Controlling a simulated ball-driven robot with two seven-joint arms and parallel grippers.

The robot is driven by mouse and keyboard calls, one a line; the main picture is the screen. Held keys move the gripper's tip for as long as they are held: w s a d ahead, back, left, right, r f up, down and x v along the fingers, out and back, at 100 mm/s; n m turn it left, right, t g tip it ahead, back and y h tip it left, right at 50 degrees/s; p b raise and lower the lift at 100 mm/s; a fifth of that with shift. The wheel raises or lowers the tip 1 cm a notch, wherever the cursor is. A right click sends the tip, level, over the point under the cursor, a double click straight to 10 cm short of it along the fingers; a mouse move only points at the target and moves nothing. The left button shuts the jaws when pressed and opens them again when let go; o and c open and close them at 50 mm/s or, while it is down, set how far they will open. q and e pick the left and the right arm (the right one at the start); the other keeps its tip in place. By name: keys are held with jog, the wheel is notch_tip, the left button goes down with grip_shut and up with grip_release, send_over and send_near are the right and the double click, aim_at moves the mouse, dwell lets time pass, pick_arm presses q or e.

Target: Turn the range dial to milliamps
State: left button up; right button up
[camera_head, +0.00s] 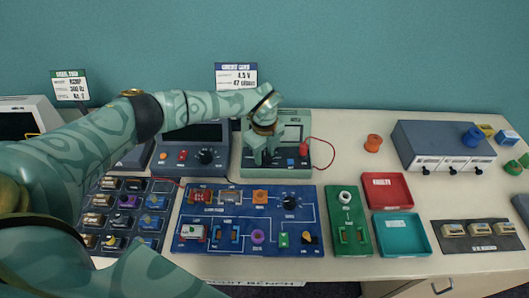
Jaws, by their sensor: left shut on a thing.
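A pale green meter (285,172) with a grey display (292,133) stands at the back middle of the bench. It has a red and a blue button or socket on its front panel, and a red lead comes off its right side. My left gripper (263,157) reaches down over the left part of this panel. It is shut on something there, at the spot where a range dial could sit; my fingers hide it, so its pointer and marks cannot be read. My right gripper is not in view.
A dark grey instrument (190,158) with a black knob stands left of the meter. In front lies a blue circuit board (270,220) and a green board (347,235). A red tray (387,178) and a teal tray (401,249) lie to the right. A grey box (440,149) stands behind them.

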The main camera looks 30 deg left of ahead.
pick_arm(q)
jog(key=shift+r+m+p, duration=0.1)
jog(key=shift+m+p, duration=0.3)
jog(key=shift+m, duration=0.7)
jog(key=m+p, duration=0.1)
jog(key=m, duration=0.2)
jog(key=shift+m, duration=0.3)
jog(key=m, duration=0.6)
jog(key=shift+w+p, duration=0.1)
jog(key=shift+p, duration=0.25)
jog(key=m, duration=0.4)
jog(key=shift+m, duration=2.7)
jog(key=o, duration=1)
